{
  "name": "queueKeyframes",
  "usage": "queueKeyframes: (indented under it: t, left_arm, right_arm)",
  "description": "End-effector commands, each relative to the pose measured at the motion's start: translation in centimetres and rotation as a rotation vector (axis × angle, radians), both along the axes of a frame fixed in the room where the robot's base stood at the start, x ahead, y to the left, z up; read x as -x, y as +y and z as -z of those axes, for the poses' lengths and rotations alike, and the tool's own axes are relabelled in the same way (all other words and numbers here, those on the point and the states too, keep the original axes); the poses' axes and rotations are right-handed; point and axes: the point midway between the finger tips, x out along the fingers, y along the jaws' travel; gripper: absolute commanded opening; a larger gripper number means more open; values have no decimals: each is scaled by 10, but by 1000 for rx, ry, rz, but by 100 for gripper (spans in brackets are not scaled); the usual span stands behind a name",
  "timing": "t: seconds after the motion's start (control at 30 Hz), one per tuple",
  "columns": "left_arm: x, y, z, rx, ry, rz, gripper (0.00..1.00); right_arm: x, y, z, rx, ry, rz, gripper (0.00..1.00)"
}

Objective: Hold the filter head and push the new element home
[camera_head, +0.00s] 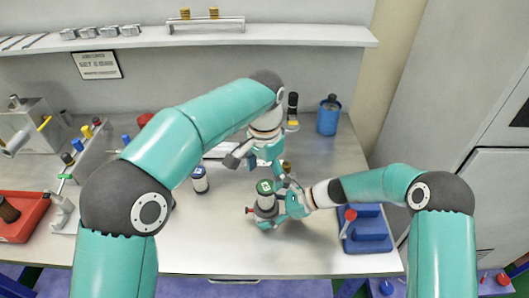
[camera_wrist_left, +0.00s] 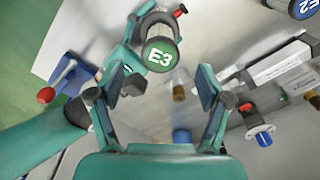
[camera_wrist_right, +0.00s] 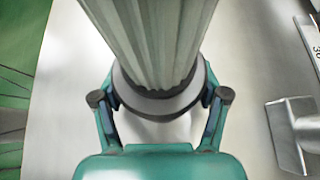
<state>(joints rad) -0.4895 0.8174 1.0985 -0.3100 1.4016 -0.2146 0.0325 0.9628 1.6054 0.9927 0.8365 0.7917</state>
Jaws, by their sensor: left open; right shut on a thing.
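The new element, with a green cap marked E3 (camera_wrist_left: 160,55), stands upright on the filter head (camera_head: 266,210) in the head view. The right wrist view shows its pale pleated side (camera_wrist_right: 158,40) rising from a dark grey ring (camera_wrist_right: 160,100). My right gripper (camera_head: 284,206) is shut on the filter head from the right, one finger on each side. My left gripper (camera_head: 256,160) is open and empty, behind and above the element, apart from it. In the left wrist view the green cap lies beyond the open fingers. How deep the element sits is hidden.
A blue-capped element (camera_head: 200,180) stands to the left. A blue tray (camera_head: 375,245) with a red-knobbed tool is at the right. A red tray (camera_head: 25,225) is far left. A blue canister (camera_head: 328,117) stands at the back. The front bench middle is clear.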

Motion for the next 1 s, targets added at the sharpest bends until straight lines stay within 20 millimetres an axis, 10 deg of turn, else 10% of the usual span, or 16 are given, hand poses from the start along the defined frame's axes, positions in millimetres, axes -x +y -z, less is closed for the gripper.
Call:
queueKeyframes:
  t: [0.4,1.0]
  left_arm:
    - [0,-1,-78,4,-4,1,78]
    - [1,0,-107,-1,1,1,78]
  right_arm:
    - [0,0,1,2,0,1,38]
    - [0,0,1,1,-1,2,38]
